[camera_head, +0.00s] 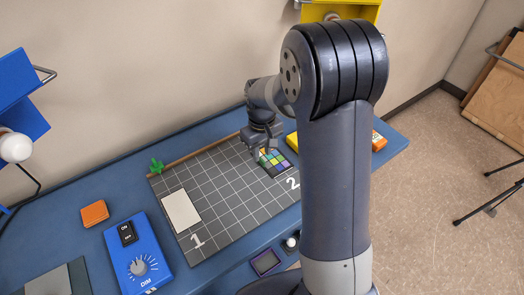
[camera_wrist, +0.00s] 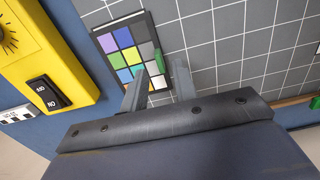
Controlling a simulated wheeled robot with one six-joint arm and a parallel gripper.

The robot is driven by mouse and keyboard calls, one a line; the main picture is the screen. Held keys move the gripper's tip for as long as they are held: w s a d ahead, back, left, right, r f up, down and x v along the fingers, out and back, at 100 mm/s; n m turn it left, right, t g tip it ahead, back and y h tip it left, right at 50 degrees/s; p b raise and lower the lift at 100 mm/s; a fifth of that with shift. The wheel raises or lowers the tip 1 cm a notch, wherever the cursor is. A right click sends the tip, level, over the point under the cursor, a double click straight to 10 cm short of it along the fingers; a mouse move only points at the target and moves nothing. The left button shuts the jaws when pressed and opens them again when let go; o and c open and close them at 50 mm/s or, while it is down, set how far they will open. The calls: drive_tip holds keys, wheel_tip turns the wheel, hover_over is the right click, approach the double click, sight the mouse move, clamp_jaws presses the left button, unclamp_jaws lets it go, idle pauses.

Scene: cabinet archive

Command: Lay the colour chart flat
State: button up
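The colour chart (camera_head: 278,164), a dark card with several coloured squares, is on the grey gridded mat (camera_head: 228,176) beside the white 2. It also shows in the wrist view (camera_wrist: 128,38) near the mat's edge, face towards the camera, and looks flat there. A small green piece sits at its edge. My gripper (camera_head: 261,152) is just beside and above the chart. In the wrist view my gripper (camera_wrist: 158,76) is open, with one finger overlapping the chart's lower end and the other over the mat.
A white card (camera_head: 181,211) lies near the mat's 1. A blue dimmer box (camera_head: 139,252) and an orange block (camera_head: 95,213) stand left of the mat. A yellow switch box (camera_wrist: 45,55) is close to the chart. The mat's middle is clear.

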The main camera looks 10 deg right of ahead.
drive_tip(key=shift+r+p, duration=1.35)
drive_tip(key=shift+r, duration=0.75)
wheel_tip(320, 180, up, 11)
drive_tip(key=b, duration=0.1)
drive_tip(key=shift+f, duration=0.15)
wheel_tip(320, 180, down, 13)
drive_tip(key=shift+f+b, duration=0.1)
drive_tip(key=shift+b, duration=0.3)
drive_tip(key=shift+f+b, duration=0.45)
drive_tip(key=shift+f, duration=0.15)
drive_tip(key=shift+r, duration=0.2)
